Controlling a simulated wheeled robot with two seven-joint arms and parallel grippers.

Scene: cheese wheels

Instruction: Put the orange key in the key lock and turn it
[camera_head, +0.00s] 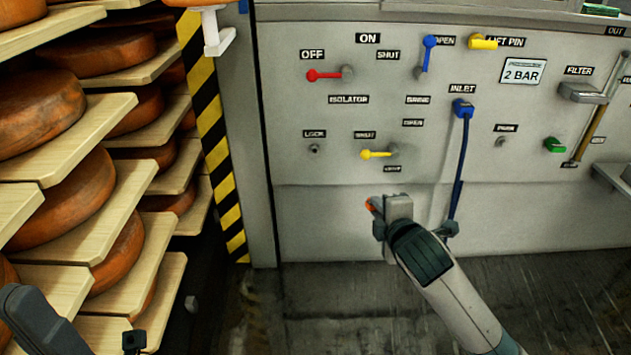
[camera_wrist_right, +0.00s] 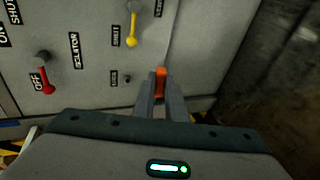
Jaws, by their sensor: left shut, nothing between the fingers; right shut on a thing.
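The orange key (camera_head: 370,204) is held in my right gripper (camera_head: 378,216), in front of the lower part of the grey panel. In the right wrist view the orange key (camera_wrist_right: 160,80) sits between the shut fingertips of my right gripper (camera_wrist_right: 160,92). The key lock (camera_head: 314,148) is a small round fitting under its LOCK label, up and left of the key. It also shows in the right wrist view (camera_wrist_right: 127,78), left of the key and apart from it. My left gripper (camera_head: 134,342) is shut and empty, partly cut off at the bottom left.
The red isolator handle (camera_head: 325,75) and the yellow handle (camera_head: 378,154) stick out near the lock. A blue inlet hose (camera_head: 459,170) hangs right of my right gripper. Shelves of cheese wheels (camera_head: 68,200) stand left, beside a striped post (camera_head: 212,130).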

